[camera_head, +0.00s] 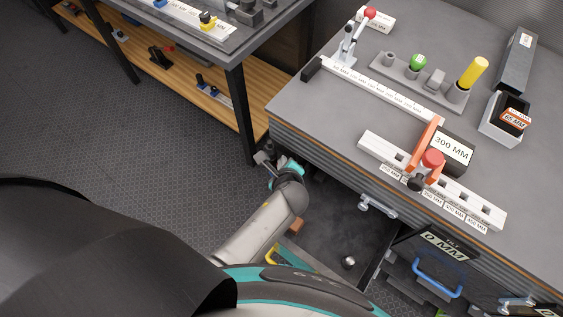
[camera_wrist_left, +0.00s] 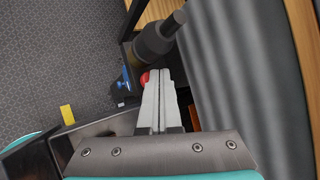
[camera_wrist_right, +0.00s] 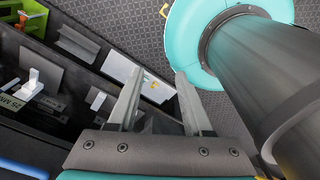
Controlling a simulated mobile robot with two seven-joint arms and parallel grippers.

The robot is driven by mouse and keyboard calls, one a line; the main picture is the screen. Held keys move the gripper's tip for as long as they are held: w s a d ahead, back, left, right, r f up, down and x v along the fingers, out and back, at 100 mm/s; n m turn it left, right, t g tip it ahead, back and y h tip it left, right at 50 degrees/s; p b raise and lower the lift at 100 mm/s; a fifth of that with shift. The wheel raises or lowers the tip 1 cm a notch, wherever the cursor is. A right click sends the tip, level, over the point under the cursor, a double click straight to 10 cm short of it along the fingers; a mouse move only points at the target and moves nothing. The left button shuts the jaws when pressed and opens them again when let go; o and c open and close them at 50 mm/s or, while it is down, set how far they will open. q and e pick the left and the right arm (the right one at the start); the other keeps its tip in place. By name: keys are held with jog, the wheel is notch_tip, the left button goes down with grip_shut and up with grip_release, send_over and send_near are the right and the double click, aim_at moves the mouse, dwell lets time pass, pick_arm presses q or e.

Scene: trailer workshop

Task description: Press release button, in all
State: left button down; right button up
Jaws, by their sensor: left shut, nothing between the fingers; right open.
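My left gripper (camera_head: 263,160) is in the head view, below the front-left edge of the workbench, shut and empty. In the left wrist view its fingers (camera_wrist_left: 160,72) are together, with a small red round part (camera_wrist_left: 144,78) just beside their tips. I cannot tell whether they touch it or whether it is a button. On the bench, an orange clamp (camera_head: 429,140) with a red knob (camera_head: 432,159) stands across a white slotted rail (camera_head: 465,199). My right gripper (camera_wrist_right: 158,75) is open and empty in the right wrist view, above an open drawer area.
The workbench (camera_head: 310,115) also carries a red-tipped lever (camera_head: 369,14), a green knob (camera_head: 418,62), a yellow handle (camera_head: 472,72) and a 300 MM block (camera_head: 452,150). A blue drawer handle (camera_head: 437,278) is below the front. Open floor (camera_head: 130,140) lies to the left.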

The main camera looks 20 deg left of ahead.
pick_arm(q)
jog(key=shift+f, duration=0.3)
dwell(0.5)
jog(key=shift+r+p, duration=0.9)
jog(key=shift+r, duration=0.05)
notch_tip(320, 180, up, 5)
jog(key=p, duration=0.5)
dwell(0.7)
